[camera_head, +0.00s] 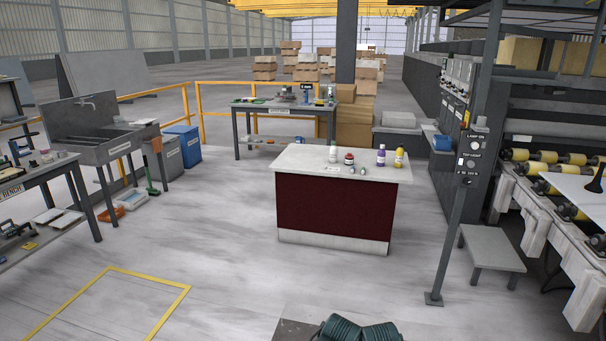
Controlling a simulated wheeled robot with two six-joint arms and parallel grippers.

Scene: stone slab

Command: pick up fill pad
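I cannot pick out a fill pad for certain; anything that small is too far off to tell. A counter with a pale stone top (300,160) and dark red front stands in the middle of the head view. On it are a white bottle (333,154), a small red and white container (349,158), a purple bottle (381,156) and a yellow bottle (399,158). Two small grey items (352,170) lie near its front edge, beside a small white label (333,169). Neither of my grippers is in view.
A workbench (262,104) with tools stands behind the counter. A sink unit (105,149) and a bench (30,180) are at left. A roller machine (560,180), a post (455,235) and a low grey stool (492,245) are at right. The floor before the counter is mostly clear.

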